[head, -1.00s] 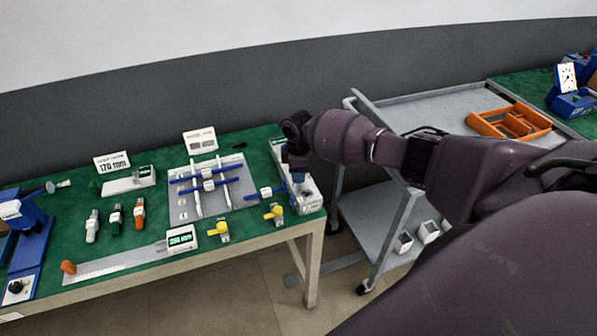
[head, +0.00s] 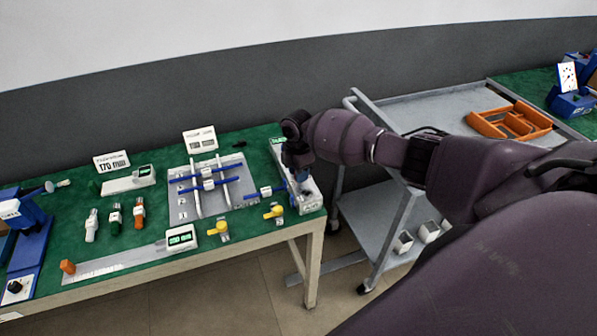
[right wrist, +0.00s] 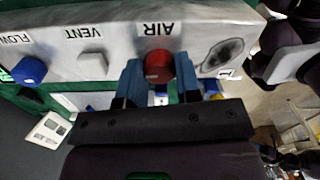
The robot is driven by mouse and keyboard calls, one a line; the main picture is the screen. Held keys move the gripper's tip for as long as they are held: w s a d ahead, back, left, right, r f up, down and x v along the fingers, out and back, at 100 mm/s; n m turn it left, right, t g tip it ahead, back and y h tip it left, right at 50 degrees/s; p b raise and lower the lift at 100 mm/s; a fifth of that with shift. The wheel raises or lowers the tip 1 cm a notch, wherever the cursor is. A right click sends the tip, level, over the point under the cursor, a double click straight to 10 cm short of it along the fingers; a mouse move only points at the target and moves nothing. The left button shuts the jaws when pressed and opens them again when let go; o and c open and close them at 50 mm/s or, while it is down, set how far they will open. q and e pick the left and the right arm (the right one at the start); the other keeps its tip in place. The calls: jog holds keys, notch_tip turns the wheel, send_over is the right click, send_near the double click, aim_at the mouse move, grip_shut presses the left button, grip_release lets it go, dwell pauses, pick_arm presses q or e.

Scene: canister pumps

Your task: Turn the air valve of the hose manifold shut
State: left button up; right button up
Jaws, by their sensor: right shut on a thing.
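The hose manifold (head: 311,197) is a long pale block at the right end of the green table. In the right wrist view the manifold (right wrist: 120,48) carries the labels FLOW, VENT and AIR. The air valve is a red round knob (right wrist: 158,65) beside the word AIR. My right gripper (right wrist: 158,78) is shut on this knob, one blue finger on each side. In the head view my right gripper (head: 302,173) is over the manifold, and its wrist hides part of the block and the knob. My left gripper is not in view.
Left of the manifold are a grey plate with blue bars (head: 237,196) and yellow-knobbed parts (head: 273,211). A grey cart (head: 440,112) stands to the right.

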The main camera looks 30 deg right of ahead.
jog(key=o, duration=0.9)
notch_tip(320, 180, up, 11)
jog(key=shift+w+f+p, duration=0.1)
jog(key=shift+p, duration=0.2)
dwell(0.6)
